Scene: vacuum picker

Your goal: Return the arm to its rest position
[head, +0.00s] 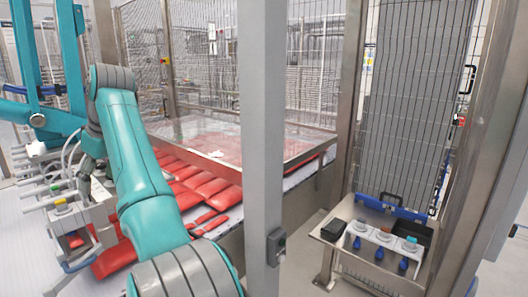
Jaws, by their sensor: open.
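My teal arm (138,165) rises from the bottom of the head view, bends at a grey-banded elbow and hangs down at the left. My gripper (84,190) is small and grey at its end. It is open, beside or in front of the pale vacuum picker tool (68,218). I cannot tell whether they touch. The tool has pale tubes at its left and small coloured caps on top. Its lower part is over red packs (210,188) lying on a pale surface. My forearm hides part of the packs.
A grey post (262,120) stands close to the right of my arm. Mesh fencing (412,110) encloses the area, with a clear panel (225,140) behind the packs. At the right, a metal stand (345,252) holds a white rack (385,240) with capped, blue-ended parts and a black box (334,229).

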